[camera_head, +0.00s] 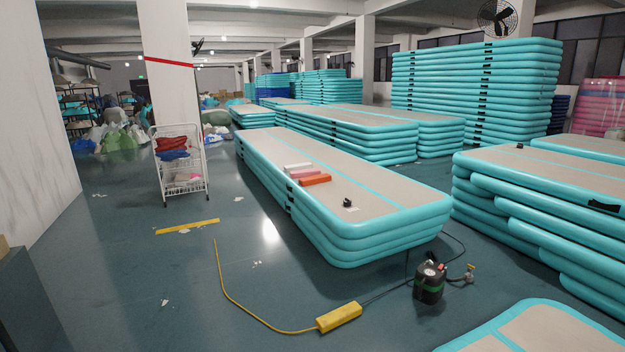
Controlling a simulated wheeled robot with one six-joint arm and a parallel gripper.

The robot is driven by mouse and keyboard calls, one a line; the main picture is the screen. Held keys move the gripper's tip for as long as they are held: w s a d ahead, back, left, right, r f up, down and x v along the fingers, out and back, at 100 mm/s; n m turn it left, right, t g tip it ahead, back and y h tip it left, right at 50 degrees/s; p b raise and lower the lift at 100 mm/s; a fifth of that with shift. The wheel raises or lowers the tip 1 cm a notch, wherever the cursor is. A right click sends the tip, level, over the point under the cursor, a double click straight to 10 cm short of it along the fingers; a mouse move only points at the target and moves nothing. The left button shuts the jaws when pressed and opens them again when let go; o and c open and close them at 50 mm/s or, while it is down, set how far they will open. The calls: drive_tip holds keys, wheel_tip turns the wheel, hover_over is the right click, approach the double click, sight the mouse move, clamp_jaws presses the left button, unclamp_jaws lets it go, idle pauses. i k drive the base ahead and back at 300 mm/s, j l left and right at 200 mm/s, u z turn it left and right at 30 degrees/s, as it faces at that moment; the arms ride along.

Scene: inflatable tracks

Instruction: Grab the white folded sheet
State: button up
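A small white folded item (297,167), which looks like the white folded sheet, lies on top of the middle stack of inflatable tracks (345,218). A pink folded item (303,173) lies just in front of it, and a red-orange one (315,180) lies nearest in that row. The three are close together; I cannot tell whether they touch. The white item is some way off and small in the picture. My gripper is not in view.
A white wire cart (181,180) stands left of the stack. Another track stack (560,205) is at right. The floor at left centre is mostly clear.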

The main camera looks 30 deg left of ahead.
sight(302, 166)
drive_tip(key=i+j+u, duration=0.8)
drive_tip(key=j, duration=0.15)
drive_tip(key=i+j+u, duration=0.25)
drive_tip(key=i+u, duration=0.2)
drive_tip(key=i+j+u, duration=0.1)
drive_tip(key=i+u, duration=0.3)
drive_tip(key=i, duration=1.8)
drive_tip(key=i+z, duration=0.25)
drive_tip(key=i, duration=0.35)
drive_tip(key=i+z, duration=0.2)
drive_tip(key=i, duration=0.35)
drive_tip(key=i+j+z, duration=0.25)
drive_tip(key=i, duration=0.35)
drive_tip(key=i+z, duration=0.2)
drive_tip(key=i, duration=0.7)
drive_tip(key=i+j+z, duration=0.2)
drive_tip(key=i, duration=0.7)
drive_tip(key=i+l+z, duration=0.1)
drive_tip(key=i+z, duration=0.55)
drive_tip(key=i, duration=0.25)
